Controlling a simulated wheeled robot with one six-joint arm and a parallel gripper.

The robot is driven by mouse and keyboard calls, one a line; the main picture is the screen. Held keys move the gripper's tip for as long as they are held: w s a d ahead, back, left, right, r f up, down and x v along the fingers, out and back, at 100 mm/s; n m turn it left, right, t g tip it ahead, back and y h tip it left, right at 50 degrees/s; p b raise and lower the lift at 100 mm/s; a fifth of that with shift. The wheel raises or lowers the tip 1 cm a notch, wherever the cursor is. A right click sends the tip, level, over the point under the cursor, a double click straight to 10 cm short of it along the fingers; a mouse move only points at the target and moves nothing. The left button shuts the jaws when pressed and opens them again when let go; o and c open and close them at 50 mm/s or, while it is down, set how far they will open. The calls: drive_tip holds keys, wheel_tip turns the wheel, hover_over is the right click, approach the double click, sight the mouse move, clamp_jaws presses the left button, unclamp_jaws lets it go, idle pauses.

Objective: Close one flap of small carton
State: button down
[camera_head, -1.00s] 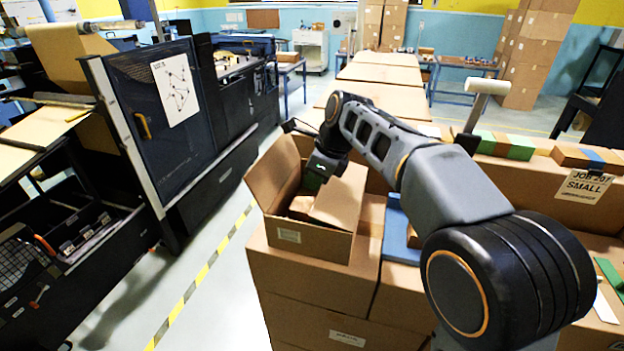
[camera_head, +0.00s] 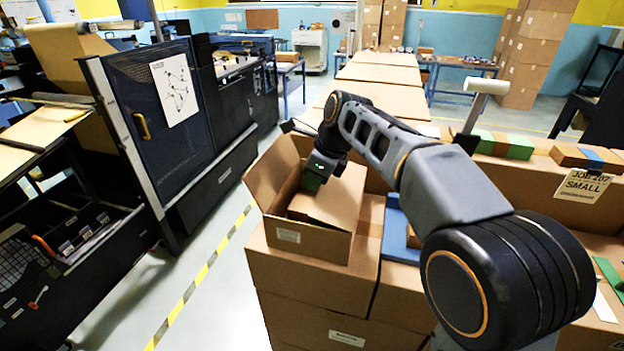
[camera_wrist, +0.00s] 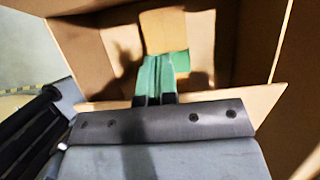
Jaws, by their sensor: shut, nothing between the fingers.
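The small carton (camera_head: 312,243) stands on top of larger stacked boxes in the head view. Its left flap (camera_head: 268,174) stands up and leans outward. A right-hand flap (camera_head: 338,199) lies slanted across part of the opening. My gripper (camera_head: 312,184) is over the carton's opening, shut and empty. In the wrist view the green fingertips (camera_wrist: 162,76) are together, in front of the carton's inside (camera_wrist: 205,45). A flap edge (camera_wrist: 262,104) runs just beside and behind the fingers. I cannot tell whether the fingers touch the cardboard.
Large boxes (camera_head: 310,290) support the carton. A blue item (camera_head: 398,235) lies to its right. A long box with a SMALL label (camera_head: 585,184) stands farther right. Dark machinery (camera_head: 150,125) is at the left, with open floor (camera_head: 222,215) between.

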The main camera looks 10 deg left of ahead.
drive_tip(key=shift+r+p, duration=0.25)
drive_tip(key=shift+p, duration=0.05)
drive_tip(key=shift+r+p, duration=0.7)
drive_tip(key=shift+p, duration=0.1)
